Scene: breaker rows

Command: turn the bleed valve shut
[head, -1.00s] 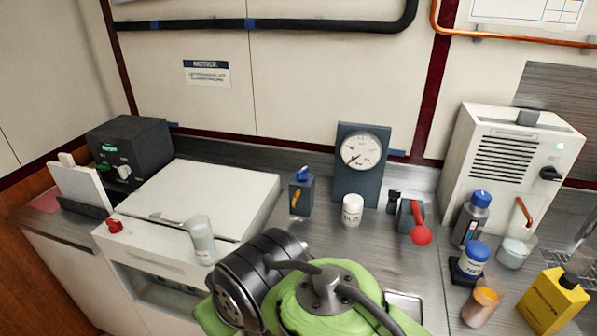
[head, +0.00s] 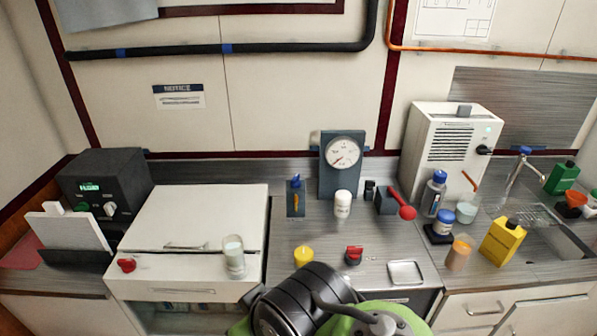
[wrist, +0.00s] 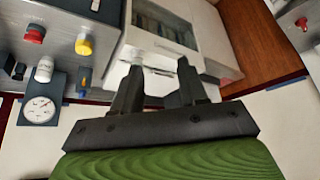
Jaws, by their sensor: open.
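No part is readably marked as the bleed valve, so I cannot tell which it is. Valve-like parts in the head view are a dark block with a blue top and a yellow mark (head: 295,198), a red-ended lever (head: 402,204) on a dark block, and a red knob (head: 354,254) on a dark base. A gauge (head: 342,155) stands between the blue-topped block and the lever. The red knob also shows in the wrist view (wrist: 35,34). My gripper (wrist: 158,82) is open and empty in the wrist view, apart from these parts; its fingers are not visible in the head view.
A yellow knob-like object (head: 303,256) and white bottle (head: 342,205) stand nearby. A glass (head: 233,257) and another red knob (head: 127,265) are on the left white cabinet (head: 190,215). Bottles and a yellow container (head: 502,241) crowd the right. A tray (head: 405,272) lies near the front edge.

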